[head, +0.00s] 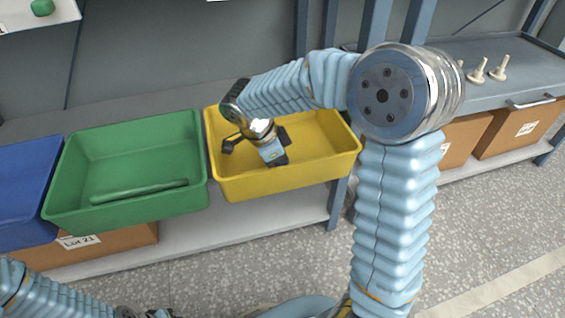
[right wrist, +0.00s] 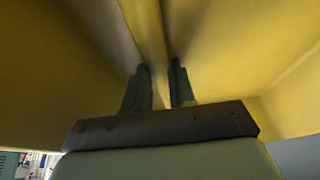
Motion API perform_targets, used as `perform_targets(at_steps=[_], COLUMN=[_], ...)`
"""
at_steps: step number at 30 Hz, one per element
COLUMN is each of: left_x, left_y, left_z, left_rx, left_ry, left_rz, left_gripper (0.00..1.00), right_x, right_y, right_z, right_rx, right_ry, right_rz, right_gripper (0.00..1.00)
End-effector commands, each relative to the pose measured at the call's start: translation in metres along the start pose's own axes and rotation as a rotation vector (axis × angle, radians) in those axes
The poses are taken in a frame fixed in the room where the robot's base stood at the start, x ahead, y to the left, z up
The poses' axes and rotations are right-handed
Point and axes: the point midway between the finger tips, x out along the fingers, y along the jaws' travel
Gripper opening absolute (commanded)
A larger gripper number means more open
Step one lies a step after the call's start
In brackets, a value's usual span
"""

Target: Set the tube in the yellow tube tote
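The yellow tote (head: 232,188) stands on the bench at the middle of the head view. My right gripper (head: 277,160) reaches down into it. In the right wrist view its two dark fingers (right wrist: 160,88) are close together near the middle of the palm, with a yellow tube (right wrist: 148,30) running between them against the yellow tote walls (right wrist: 220,50). The tube does not stand out in the head view, and I cannot tell whether it touches the floor of the tote. My left gripper (head: 148,313) shows only in part at the bottom edge; its fingers are unclear.
A green tote (head: 75,180) with a green tube (head: 138,192) in it stands just left of the yellow one, and a blue tote (head: 25,190) farther left. Cardboard boxes (head: 120,244) sit on the shelf below. Several pale pegs (head: 478,72) stand on a grey surface at right.

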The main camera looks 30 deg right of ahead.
Motion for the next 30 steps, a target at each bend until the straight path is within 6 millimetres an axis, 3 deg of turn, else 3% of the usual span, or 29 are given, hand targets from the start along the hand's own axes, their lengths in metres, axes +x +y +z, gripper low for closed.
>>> perform_targets(at_steps=[1, 4, 16, 30], left_x=[0.0, 0.0, -0.005, -0.025], left_y=[0.0, 0.0, 0.002, 0.007], left_z=[0.0, 0.0, 0.0, -0.002], left_rx=[0.0, 0.0, 0.0, -0.002], left_ry=[0.0, 0.0, 0.001, 0.006], left_rz=[0.0, 0.0, -0.001, -0.005], left_gripper=[0.34, 0.34, 0.34, 0.34], right_x=[0.0, 0.0, -0.009, -0.108], right_y=[0.0, 0.0, 0.0, 0.0], right_z=[0.0, 0.0, -0.002, -0.001], right_rx=[0.0, 0.0, 0.0, -0.001], right_ry=[0.0, 0.0, 0.0, -0.001], right_rz=[0.0, 0.0, -0.001, -0.002], right_gripper=[0.32, 0.48, 0.48, 0.48])
